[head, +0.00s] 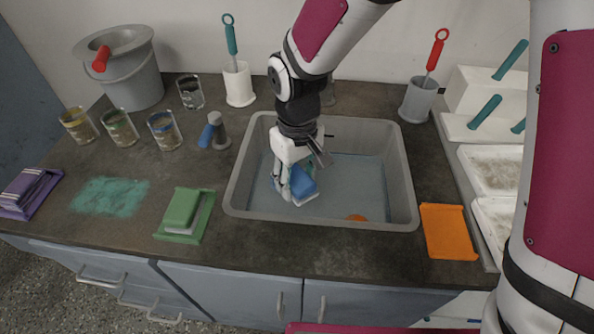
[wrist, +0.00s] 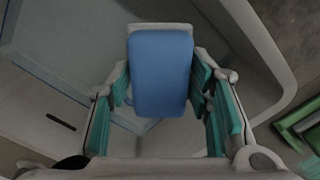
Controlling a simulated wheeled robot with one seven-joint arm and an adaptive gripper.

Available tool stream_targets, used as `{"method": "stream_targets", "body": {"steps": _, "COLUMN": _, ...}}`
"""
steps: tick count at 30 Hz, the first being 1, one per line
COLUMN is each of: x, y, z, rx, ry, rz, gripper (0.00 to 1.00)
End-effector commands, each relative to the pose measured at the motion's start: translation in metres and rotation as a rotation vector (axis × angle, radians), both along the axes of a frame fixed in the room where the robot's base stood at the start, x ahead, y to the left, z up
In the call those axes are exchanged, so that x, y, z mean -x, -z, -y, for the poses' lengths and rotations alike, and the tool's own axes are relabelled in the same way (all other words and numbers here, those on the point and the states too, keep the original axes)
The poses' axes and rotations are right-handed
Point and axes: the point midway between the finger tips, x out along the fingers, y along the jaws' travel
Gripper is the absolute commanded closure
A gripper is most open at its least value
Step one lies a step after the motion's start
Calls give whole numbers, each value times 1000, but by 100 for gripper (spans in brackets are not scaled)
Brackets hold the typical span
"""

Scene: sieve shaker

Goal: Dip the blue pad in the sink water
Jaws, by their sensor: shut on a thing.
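My gripper (head: 292,182) reaches down inside the grey sink (head: 240,178) and is shut on the blue pad (head: 303,183). The pad has a pale layer along its lower edge. In the wrist view, the blue pad (wrist: 162,70) sits between the two teal-lined fingers. The water (head: 358,182) in the sink is blue-grey. The pad is low in the left half of the sink. I cannot tell whether its underside touches the water.
An orange round thing (head: 357,217) is near the sink's front wall. A green pad (head: 182,208) on a green tray lies left of the sink, and an orange mat (head: 448,231) lies right. Jars (head: 164,130) and brush holders (head: 418,100) stand behind and beside the sink.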

Motion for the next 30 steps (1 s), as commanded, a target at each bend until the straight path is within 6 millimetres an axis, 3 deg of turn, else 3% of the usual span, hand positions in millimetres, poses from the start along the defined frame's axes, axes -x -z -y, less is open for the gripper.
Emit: {"method": "stream_targets", "body": {"steps": 30, "x": 0, "y": 113, "z": 0, "rx": 0, "ry": -1, "rz": 0, "gripper": 76}}
